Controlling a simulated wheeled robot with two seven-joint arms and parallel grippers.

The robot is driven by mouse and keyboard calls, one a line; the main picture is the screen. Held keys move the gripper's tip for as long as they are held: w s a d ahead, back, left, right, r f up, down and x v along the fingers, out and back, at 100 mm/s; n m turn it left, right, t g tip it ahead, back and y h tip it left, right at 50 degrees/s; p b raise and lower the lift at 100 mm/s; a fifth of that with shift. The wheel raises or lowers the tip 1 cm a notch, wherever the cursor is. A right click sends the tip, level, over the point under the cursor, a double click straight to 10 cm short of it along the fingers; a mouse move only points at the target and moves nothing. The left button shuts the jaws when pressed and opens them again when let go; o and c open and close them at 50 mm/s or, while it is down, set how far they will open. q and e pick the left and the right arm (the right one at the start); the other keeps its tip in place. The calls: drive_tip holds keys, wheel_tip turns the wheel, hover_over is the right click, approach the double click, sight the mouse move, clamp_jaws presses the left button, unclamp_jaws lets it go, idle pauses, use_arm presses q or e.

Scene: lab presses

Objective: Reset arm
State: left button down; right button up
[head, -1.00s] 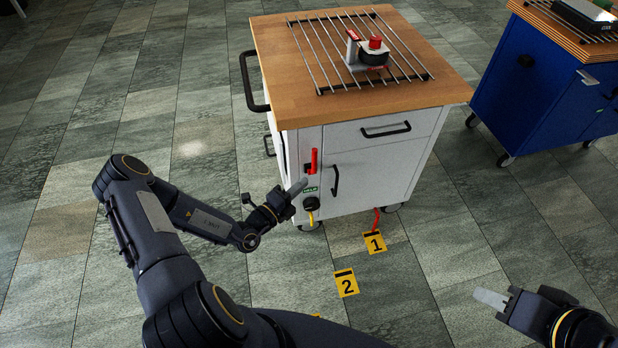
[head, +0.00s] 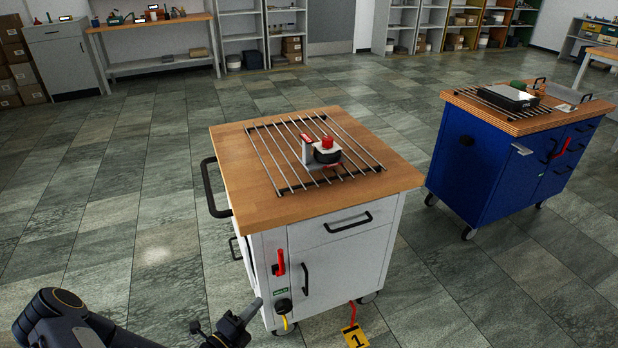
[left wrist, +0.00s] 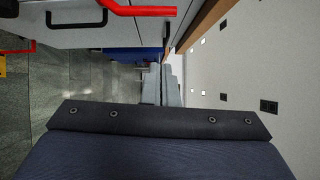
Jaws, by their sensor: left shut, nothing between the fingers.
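My left gripper (head: 254,307) is low in the head view, just left of the white cart's (head: 340,260) front left corner. Its fingers are shut with nothing between them. The tip is below and left of a red handle (head: 279,263) that stands upright on the cart's front, and it appears apart from it. A green label (head: 281,291) and a black socket (head: 283,306) with a yellow cable sit below that handle. In the left wrist view a red bar (left wrist: 138,10) crosses the top, in front of a black handle (left wrist: 76,20). My right gripper is out of view.
The cart's wooden top (head: 235,155) carries a metal rack (head: 270,165) and a small device with a red knob (head: 327,150). A blue cart (head: 480,170) stands at the right. Floor left of the cart is clear.

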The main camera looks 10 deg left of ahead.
use_arm(q)
drive_tip(key=s+d+r+m+g+h+p, duration=0.1)
drive_tip(key=s+d+r+m+g+h, duration=0.25)
drive_tip(key=r+m, duration=0.45)
drive_tip(key=s+d+r+m+g+h+p, duration=0.25)
drive_tip(key=r+m+g, duration=0.3)
drive_tip(key=m, duration=0.35)
drive_tip(key=s+d+r+m+g+h, duration=0.2)
drive_tip(key=d+r+m+g, duration=0.15)
drive_tip(key=r+m, duration=0.5)
drive_tip(key=s+a+r+m+y+p, duration=0.5)
drive_tip(key=s+r+m+y, duration=0.6)
drive_tip(key=m, duration=1)
drive_tip(key=shift+s+a+t, duration=0.45)
drive_tip(key=shift+s+a, duration=0.1)
drive_tip(key=shift+s, duration=0.55)
